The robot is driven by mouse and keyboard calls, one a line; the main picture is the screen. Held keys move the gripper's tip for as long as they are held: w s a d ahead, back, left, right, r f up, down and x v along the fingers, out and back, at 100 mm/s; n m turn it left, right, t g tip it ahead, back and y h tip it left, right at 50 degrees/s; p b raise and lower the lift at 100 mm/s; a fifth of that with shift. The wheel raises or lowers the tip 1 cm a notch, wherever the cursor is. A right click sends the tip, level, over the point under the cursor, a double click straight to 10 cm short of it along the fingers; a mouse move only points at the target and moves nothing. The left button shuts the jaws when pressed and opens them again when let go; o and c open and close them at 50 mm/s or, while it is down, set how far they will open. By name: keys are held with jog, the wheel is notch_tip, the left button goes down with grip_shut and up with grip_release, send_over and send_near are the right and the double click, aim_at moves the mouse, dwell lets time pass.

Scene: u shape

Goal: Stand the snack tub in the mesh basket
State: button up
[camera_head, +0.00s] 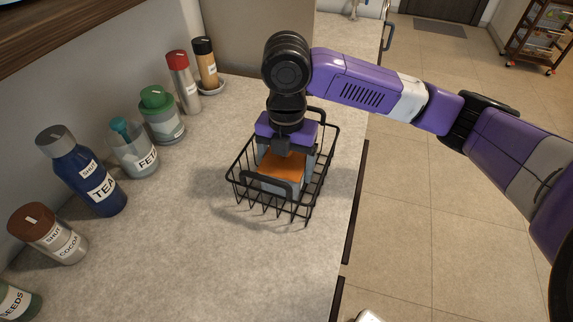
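The black wire mesh basket (239,184) stands on the counter, close to its right edge. A tub with an orange top and pale grey side (283,169), likely the snack tub, is inside the basket outline and looks upright. My gripper (284,155) points down over the basket, with its fingers at the tub's sides. The near basket handle crosses in front of the tub. The fingertips and the tub's base are partly hidden, so I cannot tell whether the fingers press on the tub or whether it touches the basket floor.
Several labelled containers line the wall at left, including a blue TEA bottle (88,178), a COCOA jar (52,236) and a green-lidded jar (161,117). The counter (170,250) is clear in front of the basket. Tiled floor lies to the right, with a shelf cart (541,38) far back.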

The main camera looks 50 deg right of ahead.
jog(key=o, duration=1.5)
notch_tip(320, 180, up, 12)
jog(key=shift+r+p, duration=0.1)
jog(key=shift+p, duration=0.2)
jog(key=shift+s, duration=0.1)
